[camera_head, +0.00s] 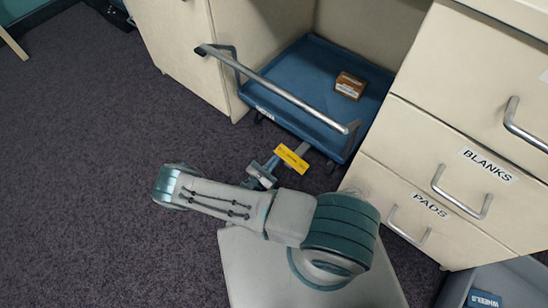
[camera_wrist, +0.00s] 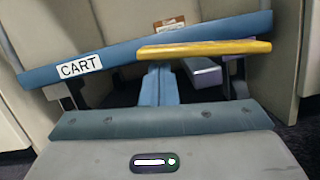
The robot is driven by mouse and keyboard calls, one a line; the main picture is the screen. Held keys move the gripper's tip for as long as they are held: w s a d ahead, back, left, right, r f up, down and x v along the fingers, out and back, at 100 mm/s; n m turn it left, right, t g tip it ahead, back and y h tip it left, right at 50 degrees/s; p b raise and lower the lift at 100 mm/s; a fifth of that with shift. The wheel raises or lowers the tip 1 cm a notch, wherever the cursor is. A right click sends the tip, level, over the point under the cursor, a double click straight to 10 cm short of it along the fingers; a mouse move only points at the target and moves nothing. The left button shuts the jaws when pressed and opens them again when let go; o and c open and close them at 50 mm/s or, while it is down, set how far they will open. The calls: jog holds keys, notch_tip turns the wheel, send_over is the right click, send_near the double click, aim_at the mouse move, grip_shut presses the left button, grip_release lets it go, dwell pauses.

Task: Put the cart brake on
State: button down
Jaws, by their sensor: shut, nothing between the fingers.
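The blue cart (camera_head: 315,60) stands in a bay between cream cabinets, with a grey push handle across its near side. In the wrist view its front edge bears a CART label (camera_wrist: 80,67). The yellow brake pedal (camera_head: 291,159) sticks out low at the cart's near edge on a grey stem; it also shows in the wrist view (camera_wrist: 205,48). My gripper (camera_head: 272,162) is shut and empty at the pedal's left end. In the wrist view its blue fingers (camera_wrist: 158,72) end just at the pedal's left part. I cannot tell whether they touch.
A brown box (camera_head: 350,85) lies on the cart. Cream drawers labelled BLANKS (camera_head: 487,165) and PADS (camera_head: 429,205), with projecting handles, stand to the right. A grey bin (camera_head: 490,282) is at the lower right. Open carpet lies to the left.

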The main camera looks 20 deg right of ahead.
jog(key=s+a+f+b, duration=0.1)
jog(key=s+a+f, duration=0.4)
jog(key=a, duration=0.3)
jog(key=shift+a+f+b, duration=0.25)
jog(key=shift+f+b, duration=0.05)
jog(key=shift+f, duration=0.4)
dwell(0.3)
